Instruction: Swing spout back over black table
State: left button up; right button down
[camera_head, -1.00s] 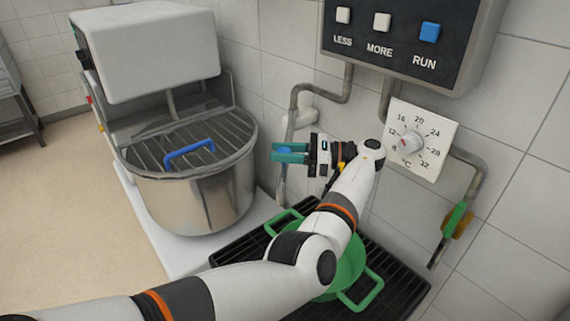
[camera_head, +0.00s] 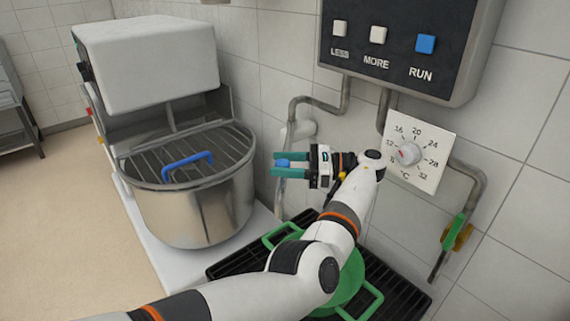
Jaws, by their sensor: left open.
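Two grey pipes come down from the control panel, and I cannot be sure which one the task calls the spout. The left pipe (camera_head: 293,110) bends down the wall and ends between the mixer bowl and the black table, with a blue part (camera_head: 283,162) partway down. My left gripper (camera_head: 281,164) is open, its teal fingers above and below this blue part. I cannot tell whether they touch it. The right pipe (camera_head: 472,178) has a green handle (camera_head: 454,232) and ends near the black table's right side. The black slatted table (camera_head: 403,290) is partly covered by my arm. My right gripper is out of view.
A green pot (camera_head: 352,280) with handles stands on the black table, partly behind my arm. The steel mixer bowl (camera_head: 195,212) with a blue-handled grate is to the left. A temperature dial (camera_head: 410,153) and the control panel (camera_head: 400,50) are on the wall. Open floor lies far left.

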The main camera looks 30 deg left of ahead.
pick_arm(q)
notch_tip(320, 180, up, 9)
jog(key=shift+f, duration=0.1)
jog(key=shift+r, duration=0.6)
jog(key=shift+f, duration=0.1)
